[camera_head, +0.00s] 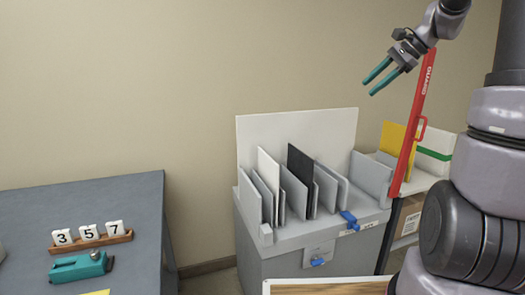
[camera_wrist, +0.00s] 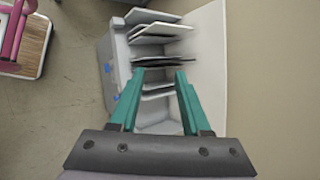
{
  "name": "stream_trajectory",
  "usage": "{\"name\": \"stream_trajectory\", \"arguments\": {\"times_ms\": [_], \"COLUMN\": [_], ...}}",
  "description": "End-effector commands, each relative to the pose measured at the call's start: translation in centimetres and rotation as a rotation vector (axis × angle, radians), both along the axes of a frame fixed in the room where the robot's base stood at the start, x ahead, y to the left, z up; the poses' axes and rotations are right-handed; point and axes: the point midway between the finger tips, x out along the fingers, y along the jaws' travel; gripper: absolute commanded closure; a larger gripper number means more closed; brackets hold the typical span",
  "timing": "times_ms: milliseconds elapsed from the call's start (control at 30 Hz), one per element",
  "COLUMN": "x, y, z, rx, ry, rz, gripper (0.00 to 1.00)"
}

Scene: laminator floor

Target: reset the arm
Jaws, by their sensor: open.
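My gripper (camera_head: 383,76) is raised high at the upper right of the head view, in front of the wall. Its two teal fingers are apart with nothing between them. In the wrist view my gripper (camera_wrist: 154,72) points down over a grey rack (camera_head: 329,230) with upright dividers and panels. A black panel (camera_head: 300,164) and a white panel (camera_head: 268,170) stand in the rack. The rack also shows in the wrist view (camera_wrist: 117,68), well below the fingers and not touched.
A red guard bar (camera_head: 414,124) stands upright right of the rack, close to my arm. A shelf with a yellow panel (camera_head: 393,138) is behind it. A blue-grey table (camera_head: 130,200) at left holds number blocks (camera_head: 89,232) and a teal tool (camera_head: 80,267).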

Motion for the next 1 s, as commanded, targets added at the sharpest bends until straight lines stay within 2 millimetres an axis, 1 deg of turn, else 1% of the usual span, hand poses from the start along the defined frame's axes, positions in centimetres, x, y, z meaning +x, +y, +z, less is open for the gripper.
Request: {"name": "stream_trajectory", "arguments": {"times_ms": [33, 67, 100, 167, 200, 267, 300, 400, 500, 600, 700, 833, 1000], "x": [-2.2, -3.4, -5.0, -7.4, -9.0, -11.4, -12.9, -16.6, -19.6, -21.7, -23.0, -23.6, -23.6], "y": [1.8, 2.5, 3.5, 4.7, 5.4, 6.4, 6.9, 7.8, 8.2, 8.3, 8.3, 8.2, 8.2], "z": [0.7, 0.9, 1.1, 1.3, 1.4, 1.4, 1.3, 0.9, 0.3, -0.3, -0.7, -1.0, -1.0], "rx": [-0.066, -0.107, -0.161, -0.241, -0.293, -0.372, -0.422, -0.548, -0.656, -0.740, -0.792, -0.822, -0.823], "ry": [-0.032, -0.049, -0.072, -0.112, -0.138, -0.182, -0.212, -0.290, -0.365, -0.427, -0.467, -0.487, -0.488], "rz": [0.052, 0.083, 0.122, 0.182, 0.221, 0.281, 0.320, 0.415, 0.496, 0.558, 0.595, 0.617, 0.618], "gripper": [0.53, 0.53, 0.53, 0.53, 0.53, 0.53, 0.53, 0.53, 0.53, 0.53, 0.53, 0.53, 0.53]}}
